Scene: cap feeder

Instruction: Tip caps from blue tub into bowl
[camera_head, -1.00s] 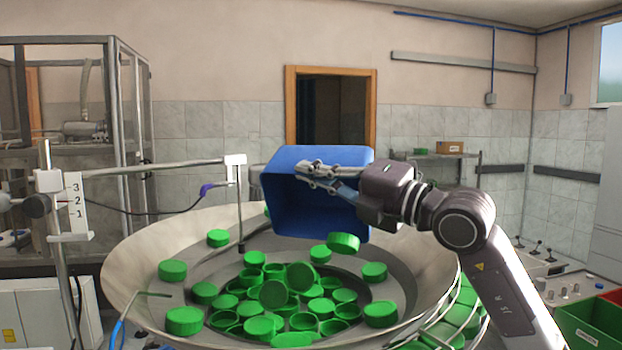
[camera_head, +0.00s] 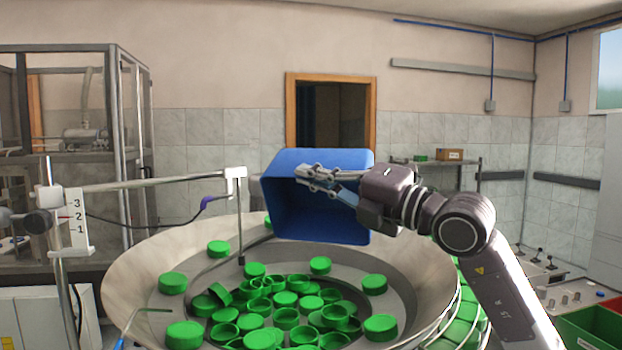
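The blue tub (camera_head: 300,223) is tilted on its side above the far part of the bowl, its opening facing the camera. No caps show inside it. My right gripper (camera_head: 306,180) comes in from the right with its fingers at the tub's near right side; it appears shut on the tub's wall. The large metal bowl (camera_head: 130,277) lies below the tub. Many green caps (camera_head: 285,298) lie in its middle in a loose heap, and several sit farther out on its sloped surface. My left gripper is not in view.
A metal arm with a numbered scale (camera_head: 76,215) reaches over the bowl's left side, with a rod hanging down. A track of green caps (camera_head: 470,300) runs along the bowl's right. A control panel (camera_head: 570,285) and a green bin (camera_head: 590,325) stand at the right.

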